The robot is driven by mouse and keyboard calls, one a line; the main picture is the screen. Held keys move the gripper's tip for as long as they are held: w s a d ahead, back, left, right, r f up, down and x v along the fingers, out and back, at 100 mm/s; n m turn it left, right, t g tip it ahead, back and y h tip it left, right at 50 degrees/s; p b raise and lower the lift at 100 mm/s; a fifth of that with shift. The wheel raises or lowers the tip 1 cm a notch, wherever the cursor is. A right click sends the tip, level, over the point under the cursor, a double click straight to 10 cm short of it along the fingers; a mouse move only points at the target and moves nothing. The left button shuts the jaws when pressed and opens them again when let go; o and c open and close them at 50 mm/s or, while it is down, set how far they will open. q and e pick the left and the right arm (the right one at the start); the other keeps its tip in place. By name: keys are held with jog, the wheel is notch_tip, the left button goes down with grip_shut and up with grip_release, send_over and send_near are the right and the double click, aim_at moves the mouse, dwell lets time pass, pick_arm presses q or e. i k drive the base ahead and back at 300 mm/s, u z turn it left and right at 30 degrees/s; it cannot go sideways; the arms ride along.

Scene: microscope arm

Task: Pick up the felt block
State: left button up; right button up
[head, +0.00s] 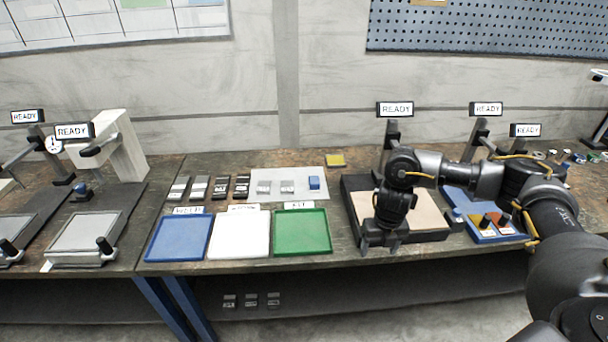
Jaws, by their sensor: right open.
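A small blue block (314,183) stands at the right end of a pale mat (290,175) on the workbench; it may be the felt block, but its material is too small to tell. My right gripper (380,243) points down, open, at the front edge of a black-framed station with a beige plate (415,211). It is right of and nearer than the blue block, well apart from it. I see nothing between its fingers. My left gripper is not in view.
Blue (178,236), white (238,235) and green (302,232) trays line the bench front. Several small grey and dark pieces lie behind them. A yellow pad (335,159) lies at the back. A blue holder (487,226) stands right of the station. Signs reading READY stand behind.

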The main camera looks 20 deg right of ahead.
aim_at(314, 184)
jog(key=i, duration=1.5)
jog(key=z, duration=0.05)
